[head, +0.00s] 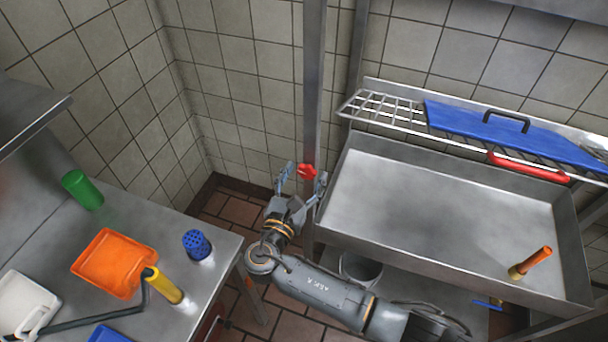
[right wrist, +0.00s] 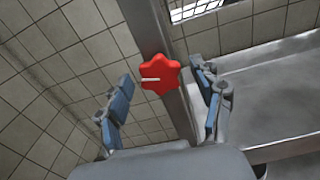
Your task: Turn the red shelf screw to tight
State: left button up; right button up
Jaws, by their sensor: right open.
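The red shelf screw (head: 307,171) is a lobed knob on the upright metal post, at the left end of the steel sink. In the right wrist view the red screw (right wrist: 158,74) shows face on, with a short pale line on its left half. My right gripper (head: 303,172) is open, with one blue-padded finger on each side of the knob in the head view. In the right wrist view my right gripper (right wrist: 165,95) has its fingers spread wide with the knob between and beyond them. Contact is not visible. My left gripper is not in view.
The steel basin (head: 450,215) stands right of the post, with an orange-handled tool (head: 532,261) in it. Above is a wire shelf (head: 385,108) with a blue board (head: 510,130). A counter at left bears an orange tray (head: 112,262) and a blue cup (head: 196,243).

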jog(key=c, duration=1.2)
jog(key=shift+o, duration=0.2)
jog(key=shift+f+m+b, duration=0.15)
jog(key=shift+m+b, duration=0.5)
jog(key=shift+m, duration=0.75)
jog(key=o, duration=1.1)
jog(key=shift+r, duration=0.2)
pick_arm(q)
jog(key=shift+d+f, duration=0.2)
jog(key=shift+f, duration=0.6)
pick_arm(e)
jog(key=shift+o, duration=0.3)
jog(key=v, duration=1.2)
